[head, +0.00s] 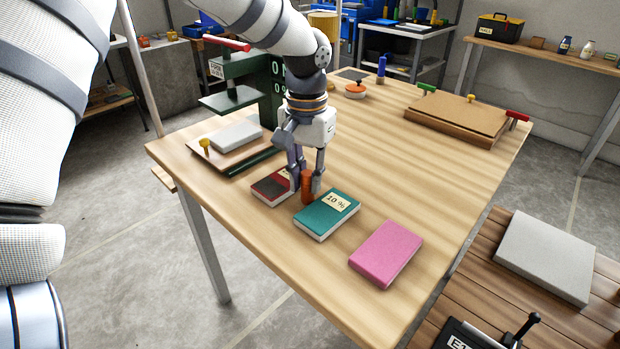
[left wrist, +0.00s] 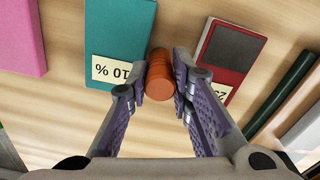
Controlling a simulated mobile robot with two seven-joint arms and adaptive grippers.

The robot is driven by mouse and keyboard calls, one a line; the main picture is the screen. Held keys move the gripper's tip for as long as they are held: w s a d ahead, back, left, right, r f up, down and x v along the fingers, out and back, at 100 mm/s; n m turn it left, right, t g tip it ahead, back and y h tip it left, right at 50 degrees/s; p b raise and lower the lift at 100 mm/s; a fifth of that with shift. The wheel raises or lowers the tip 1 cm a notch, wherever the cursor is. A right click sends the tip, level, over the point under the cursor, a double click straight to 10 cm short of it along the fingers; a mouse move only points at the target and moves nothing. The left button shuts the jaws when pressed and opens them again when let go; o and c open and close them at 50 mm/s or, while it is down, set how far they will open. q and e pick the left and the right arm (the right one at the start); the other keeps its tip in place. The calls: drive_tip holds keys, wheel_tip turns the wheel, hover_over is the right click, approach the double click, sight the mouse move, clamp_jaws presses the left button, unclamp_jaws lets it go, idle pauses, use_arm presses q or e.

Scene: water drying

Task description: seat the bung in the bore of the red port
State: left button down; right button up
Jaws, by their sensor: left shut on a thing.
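My left gripper (head: 306,186) points down at the worktable and is shut on an orange-red cylinder (head: 308,190). The left wrist view shows this cylinder (left wrist: 160,76) between the fingertips (left wrist: 166,82). I cannot tell whether it is the bung, or whether it touches the table. A red block with a dark panel (head: 268,187) lies just left of the gripper; it also shows in the left wrist view (left wrist: 233,50). A teal block labelled 10 % (head: 325,220) lies just right of it. I make out no red port with a bore. My right gripper is out of view.
A pink block (head: 386,254) lies near the table's front edge. A green press-like stand (head: 245,85) with a grey block (head: 236,136) stands behind left. An orange round item (head: 356,92) and a brown board (head: 464,118) are farther back. The table's middle right is clear.

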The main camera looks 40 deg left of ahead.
use_arm(q)
drive_tip(key=shift+f, duration=0.35)
drive_tip(key=shift+r, duration=0.15)
drive_tip(key=c, duration=1.4)
unclamp_jaws()
drive_tip(key=shift+f, duration=0.2)
drive_tip(key=shift+c, duration=0.2)
